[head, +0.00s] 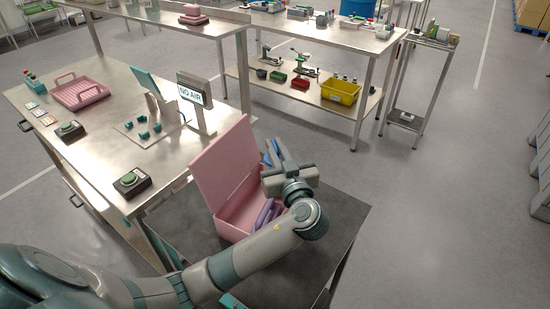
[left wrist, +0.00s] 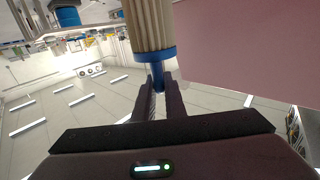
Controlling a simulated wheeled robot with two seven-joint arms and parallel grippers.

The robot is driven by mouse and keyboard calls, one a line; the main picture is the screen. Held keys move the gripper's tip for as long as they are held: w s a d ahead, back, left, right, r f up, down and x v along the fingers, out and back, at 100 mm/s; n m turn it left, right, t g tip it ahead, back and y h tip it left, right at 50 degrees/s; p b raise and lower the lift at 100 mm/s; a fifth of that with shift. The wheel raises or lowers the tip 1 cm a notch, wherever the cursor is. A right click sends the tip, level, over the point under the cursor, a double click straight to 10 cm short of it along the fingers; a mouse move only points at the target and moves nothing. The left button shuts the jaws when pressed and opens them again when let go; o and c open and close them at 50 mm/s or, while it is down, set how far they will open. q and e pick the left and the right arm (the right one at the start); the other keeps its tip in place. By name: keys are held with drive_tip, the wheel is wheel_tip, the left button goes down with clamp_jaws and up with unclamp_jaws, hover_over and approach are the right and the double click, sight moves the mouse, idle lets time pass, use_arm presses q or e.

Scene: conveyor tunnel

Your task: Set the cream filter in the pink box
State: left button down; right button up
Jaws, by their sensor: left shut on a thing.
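The cream filter (left wrist: 151,22) is a pleated cylinder with a blue end cap and blue stem in the left wrist view. My left gripper (left wrist: 160,82) is shut on its blue stem. In the head view the left gripper (head: 278,162) is above the right side of the pink box; blue parts show beside its fingers, and the cream body is mostly hidden. The pink box (head: 231,228) stands open on a dark table, its lid (head: 224,168) raised on the left. Purple pieces (head: 265,213) lie inside. The lid also fills the upper right of the left wrist view (left wrist: 255,40).
A steel bench on the left holds a pink tray (head: 80,93), a NO AIR sign (head: 191,95) and green button boxes (head: 131,181). The dark table (head: 335,212) is clear right of the box. A bench behind has a yellow bin (head: 340,91) on its shelf.

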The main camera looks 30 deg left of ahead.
use_arm(q)
wheel_tip(320, 180, down, 3)
drive_tip(key=shift+r+p, duration=0.15)
drive_tip(key=shift+p, duration=0.4)
drive_tip(key=shift+f, duration=0.5)
drive_tip(key=shift+f, duration=0.15)
drive_tip(key=c, duration=1.8)
unclamp_jaws()
drive_tip(key=shift+r, duration=0.2)
